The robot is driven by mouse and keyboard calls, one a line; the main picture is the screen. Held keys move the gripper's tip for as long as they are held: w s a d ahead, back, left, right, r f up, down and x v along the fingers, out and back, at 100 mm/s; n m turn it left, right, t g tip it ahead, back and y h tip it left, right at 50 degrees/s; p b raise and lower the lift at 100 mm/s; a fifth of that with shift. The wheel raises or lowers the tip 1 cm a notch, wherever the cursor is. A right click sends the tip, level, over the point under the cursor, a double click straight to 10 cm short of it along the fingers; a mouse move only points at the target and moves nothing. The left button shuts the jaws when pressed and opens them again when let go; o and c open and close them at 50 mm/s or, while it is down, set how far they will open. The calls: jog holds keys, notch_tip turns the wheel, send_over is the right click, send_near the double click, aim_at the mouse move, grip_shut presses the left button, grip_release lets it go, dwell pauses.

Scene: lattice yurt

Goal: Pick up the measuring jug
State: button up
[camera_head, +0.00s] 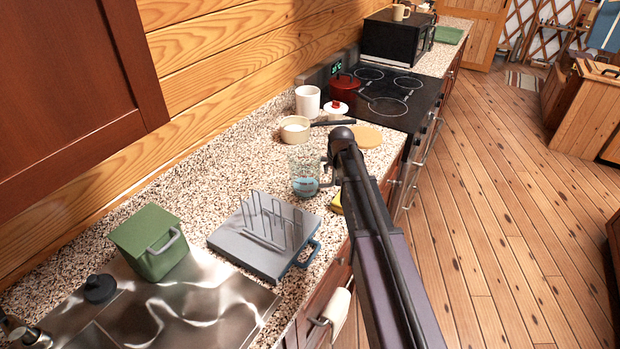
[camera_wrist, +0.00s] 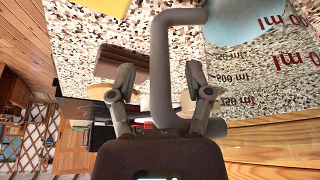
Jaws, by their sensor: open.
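The measuring jug (camera_head: 303,178) is clear, with printed markings and a grey handle, and stands upright on the speckled counter. In the wrist view the jug (camera_wrist: 245,78) fills the right side, with red millilitre lettering and a blue patch. My gripper (camera_wrist: 158,72) is open, with the jug's grey handle (camera_wrist: 161,100) showing between its two fingers.
A grey rack board (camera_head: 235,243) with upright wires lies nearer than the jug. A yellow sponge (camera_head: 336,203) is close beside the jug.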

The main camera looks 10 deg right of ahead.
dwell(0.4)
grip_shut()
jog(key=shift+r, duration=0.2)
notch_tip(320, 180, up, 10)
jog(key=p, duration=1)
jog(key=shift+f, duration=0.15)
dwell(0.6)
